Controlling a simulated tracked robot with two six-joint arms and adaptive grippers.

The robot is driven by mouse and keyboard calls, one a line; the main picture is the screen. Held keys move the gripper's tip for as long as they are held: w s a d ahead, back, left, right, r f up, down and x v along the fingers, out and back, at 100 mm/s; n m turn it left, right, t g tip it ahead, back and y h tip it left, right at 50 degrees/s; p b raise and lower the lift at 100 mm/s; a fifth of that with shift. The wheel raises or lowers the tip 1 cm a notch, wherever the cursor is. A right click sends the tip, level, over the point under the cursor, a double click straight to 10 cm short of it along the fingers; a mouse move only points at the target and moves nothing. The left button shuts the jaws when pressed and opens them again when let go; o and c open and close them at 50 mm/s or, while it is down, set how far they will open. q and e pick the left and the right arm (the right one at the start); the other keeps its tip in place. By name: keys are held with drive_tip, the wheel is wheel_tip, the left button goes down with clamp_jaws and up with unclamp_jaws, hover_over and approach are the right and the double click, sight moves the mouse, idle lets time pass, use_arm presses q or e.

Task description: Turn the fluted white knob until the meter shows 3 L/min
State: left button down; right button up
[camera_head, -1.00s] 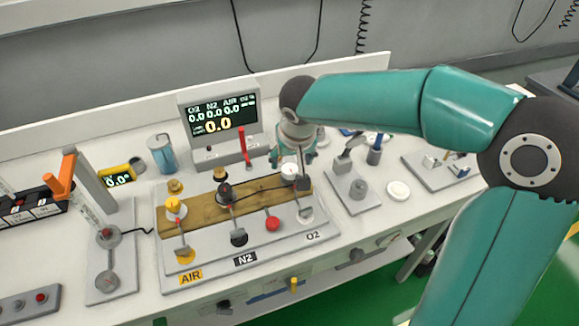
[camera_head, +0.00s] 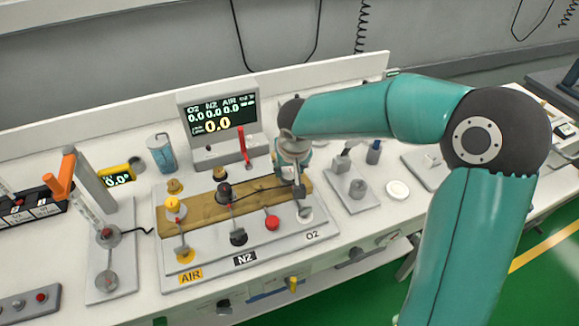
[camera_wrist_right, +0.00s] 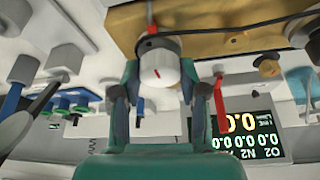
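The white knob (camera_wrist_right: 160,68) with a red mark faces the camera in the right wrist view, which shows the scene upside down. My right gripper (camera_wrist_right: 158,78) has its two fingers on either side of the knob, with no clear grip on it visible. In the head view my right gripper (camera_head: 291,165) is over the O2 end of the wooden block and mostly hides the knob. The meter (camera_head: 220,116) shows 0.0 in large yellow digits and zeros above; it also shows in the wrist view (camera_wrist_right: 238,132). My left gripper is out of view.
The wooden block (camera_head: 205,211) carries a yellow knob (camera_head: 173,204) and a black knob (camera_head: 224,190). A red lever (camera_head: 243,147) stands near the meter. A dark cable crosses the block. A grey plate with a post (camera_head: 357,189) lies to the right.

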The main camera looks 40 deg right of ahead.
drive_tip(key=shift+c, duration=1.2)
